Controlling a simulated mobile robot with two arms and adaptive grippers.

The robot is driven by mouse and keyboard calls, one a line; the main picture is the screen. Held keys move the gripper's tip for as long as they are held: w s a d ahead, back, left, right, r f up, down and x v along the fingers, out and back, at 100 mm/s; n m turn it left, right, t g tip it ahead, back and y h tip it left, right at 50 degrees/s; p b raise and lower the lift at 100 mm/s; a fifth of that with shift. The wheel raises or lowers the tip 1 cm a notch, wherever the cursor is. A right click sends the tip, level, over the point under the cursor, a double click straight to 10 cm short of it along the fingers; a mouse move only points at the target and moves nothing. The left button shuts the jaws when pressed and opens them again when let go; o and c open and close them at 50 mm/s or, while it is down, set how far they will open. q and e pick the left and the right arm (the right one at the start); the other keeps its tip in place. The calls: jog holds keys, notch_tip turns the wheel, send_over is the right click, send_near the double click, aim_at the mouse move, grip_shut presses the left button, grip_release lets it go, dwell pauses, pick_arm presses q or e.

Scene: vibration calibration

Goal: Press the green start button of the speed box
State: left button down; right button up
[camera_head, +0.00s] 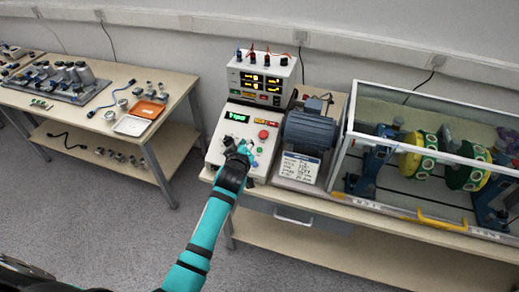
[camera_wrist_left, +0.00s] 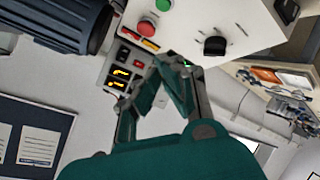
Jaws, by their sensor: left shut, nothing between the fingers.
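The speed box (camera_head: 217,146) is a light box with a sloped panel and a lit green display (camera_head: 237,116). Its red button (camera_head: 263,134) shows in the head view and in the left wrist view (camera_wrist_left: 147,27). The green button (camera_wrist_left: 163,4) is at the top edge of the left wrist view, next to the red one, and shows small in the head view (camera_head: 258,149). My left gripper (camera_head: 241,149) is shut and empty over the panel, left of the green button. Its fingertips (camera_wrist_left: 176,63) point at the box; I cannot tell whether they touch it.
A black knob (camera_wrist_left: 215,46) sits on the panel. A metering unit (camera_head: 262,78) stands behind the box. A grey motor (camera_head: 308,130) is close on the right, then a clear-walled rig (camera_head: 430,165). A side table (camera_head: 185,88) stands at left.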

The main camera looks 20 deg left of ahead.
aim_at(259, 150)
pick_arm(q)
jog(key=w, duration=0.1)
jog(key=w+r, duration=0.1)
jog(key=shift+w+d+r+n+t, duration=0.3)
jog(key=shift+d+n+t, duration=0.1)
pick_arm(e)
jog(key=shift+a, duration=0.25)
pick_arm(q)
jog(key=w+f+b, duration=0.1)
jog(key=f+b, duration=0.1)
jog(key=w+f+b, duration=0.1)
jog(key=f+b, duration=0.1)
jog(key=b, duration=0.1)
jog(key=w+f+b, duration=0.1)
jog(key=f+b, duration=0.2)
jog(key=shift+w+f+b, duration=0.4)
jog(key=shift+f+b, duration=0.1)
jog(key=shift+b, duration=0.1)
pick_arm(e)
notch_tip(259, 150, down, 9)
jog(key=shift+d, duration=0.2)
pick_arm(q)
jog(key=shift+f, duration=0.15)
pick_arm(e)
jog(key=shift+a+f, duration=0.15)
jog(key=shift+f, duration=0.05)
